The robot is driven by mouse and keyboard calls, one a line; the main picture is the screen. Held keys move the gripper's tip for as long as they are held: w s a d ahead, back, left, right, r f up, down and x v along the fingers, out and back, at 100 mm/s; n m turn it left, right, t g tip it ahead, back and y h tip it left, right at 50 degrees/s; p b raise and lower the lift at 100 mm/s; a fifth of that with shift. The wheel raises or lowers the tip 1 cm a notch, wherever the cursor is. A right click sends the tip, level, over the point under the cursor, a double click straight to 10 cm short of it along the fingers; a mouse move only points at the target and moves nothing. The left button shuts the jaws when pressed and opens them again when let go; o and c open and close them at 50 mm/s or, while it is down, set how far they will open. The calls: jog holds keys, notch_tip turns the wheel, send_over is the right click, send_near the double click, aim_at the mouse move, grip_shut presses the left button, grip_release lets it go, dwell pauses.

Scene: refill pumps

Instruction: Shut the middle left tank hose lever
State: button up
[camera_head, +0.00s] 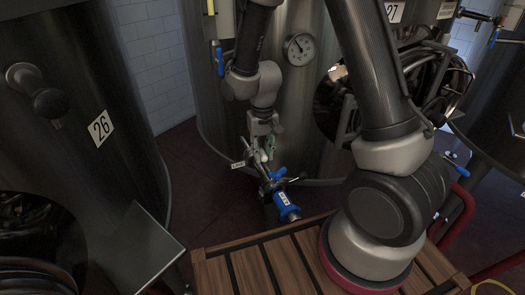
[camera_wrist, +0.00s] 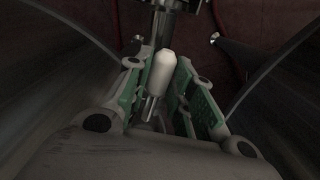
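A hose outlet with a blue nozzle (camera_head: 285,205) and a blue handle part hangs low in front of the middle tank (camera_head: 310,100). A small white tag (camera_head: 238,164) sits at its left. My gripper (camera_head: 262,148) points down just above this fitting. In the wrist view, a pale lever knob (camera_wrist: 162,72) with a thin metal stem lies between the green-padded fingers of my gripper (camera_wrist: 160,82). The fingers are apart and close to the knob on both sides. I cannot tell whether they touch it. The fitting's valve is partly hidden.
A slatted wooden platform (camera_head: 285,264) lies in front. Tank 26 (camera_head: 75,85) stands at the left with a metal plate (camera_head: 140,245) jutting out. A gauge (camera_head: 299,48) and a blue-tipped lever (camera_head: 219,60) are on the middle tank. A red pipe (camera_head: 460,220) runs at the right.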

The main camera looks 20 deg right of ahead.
grip_shut()
jog(key=shift+w+a+m, duration=0.25)
jog(key=shift+a+m, duration=0.6)
jog(key=shift+m, duration=0.35)
jog(key=shift+w+a+m, duration=0.2)
jog(key=shift+a+m, duration=0.65)
jog(key=shift+m, duration=0.35)
jog(key=o, duration=0.6)
grip_release()
jog(key=shift+o, duration=0.2)
notch_tip(320, 180, up, 12)
